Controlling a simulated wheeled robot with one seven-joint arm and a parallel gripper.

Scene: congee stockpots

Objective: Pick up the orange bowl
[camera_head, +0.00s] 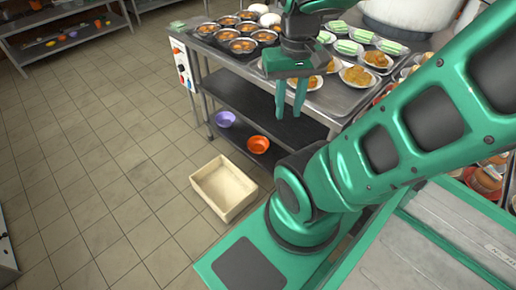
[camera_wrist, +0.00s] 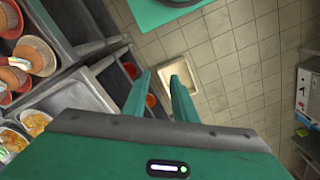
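The orange bowl (camera_head: 258,144) sits on the low shelf of the metal serving table, just right of a purple bowl (camera_head: 225,119). My gripper (camera_head: 289,114) points down beside the table, above the level of the bowl and apart from it. Its two green fingers are spread with nothing between them. In the wrist view my gripper (camera_wrist: 160,78) is also open. An orange round shape (camera_wrist: 151,101), likely the bowl, shows partly behind the left finger. Another orange-red shape (camera_wrist: 130,70) lies farther up; I cannot tell what it is.
A cream open box (camera_head: 223,188) stands on the floor in front of the shelf. The table top (camera_head: 345,98) above carries several bowls and plates of food and overhangs the low shelf (camera_head: 240,97). The tiled floor at left is clear.

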